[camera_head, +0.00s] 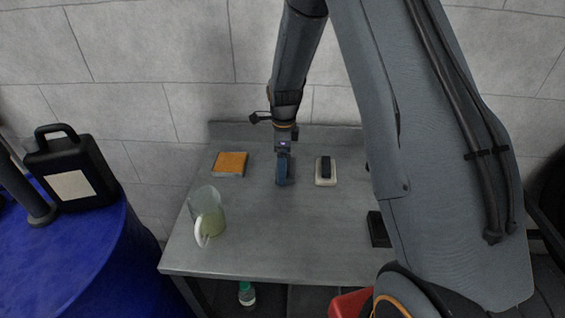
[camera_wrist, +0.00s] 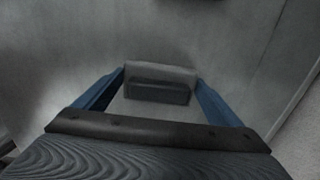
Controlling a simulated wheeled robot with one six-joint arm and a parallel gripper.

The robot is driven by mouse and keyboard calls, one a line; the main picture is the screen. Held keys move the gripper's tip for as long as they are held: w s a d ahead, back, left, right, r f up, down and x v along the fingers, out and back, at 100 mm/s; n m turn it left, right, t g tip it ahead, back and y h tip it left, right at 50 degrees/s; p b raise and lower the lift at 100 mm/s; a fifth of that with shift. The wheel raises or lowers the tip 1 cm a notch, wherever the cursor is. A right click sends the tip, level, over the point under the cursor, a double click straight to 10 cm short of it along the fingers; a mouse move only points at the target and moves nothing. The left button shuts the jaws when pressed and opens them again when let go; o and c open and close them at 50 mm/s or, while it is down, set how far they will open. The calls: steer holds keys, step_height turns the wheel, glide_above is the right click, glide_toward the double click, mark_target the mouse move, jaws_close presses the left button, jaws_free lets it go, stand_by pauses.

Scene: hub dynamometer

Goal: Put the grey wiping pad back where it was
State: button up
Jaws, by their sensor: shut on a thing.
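The grey wiping pad (camera_wrist: 162,70), with a darker grey grip block (camera_wrist: 157,92), is between the two blue fingers of my gripper (camera_wrist: 160,78) in the wrist view. My gripper is shut on it. In the head view my gripper (camera_head: 283,180) points down over the back middle of the grey metal table (camera_head: 290,245). The pad cannot be made out there, and I cannot tell whether it touches the tabletop.
An orange pad (camera_head: 230,163) lies left of my gripper. A white pad with a black grip (camera_head: 326,171) lies to its right. A clear jug (camera_head: 207,214) stands at front left, and a black block (camera_head: 378,230) at right. The front middle of the table is clear.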

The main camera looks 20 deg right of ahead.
steer(key=shift+f, duration=0.1)
steer(key=o, duration=1)
step_height(320, 180, up, 11)
steer(key=b, duration=0.3)
steer(key=shift+d+f, duration=0.1)
steer(key=shift+f, duration=0.05)
steer(key=s+n+t, duration=0.1)
steer(key=s+n, duration=2)
steer(key=s, duration=0.4)
steer(key=shift+s+d+n, duration=0.25)
steer(key=shift+d+n, duration=0.05)
steer(key=shift+d, duration=0.05)
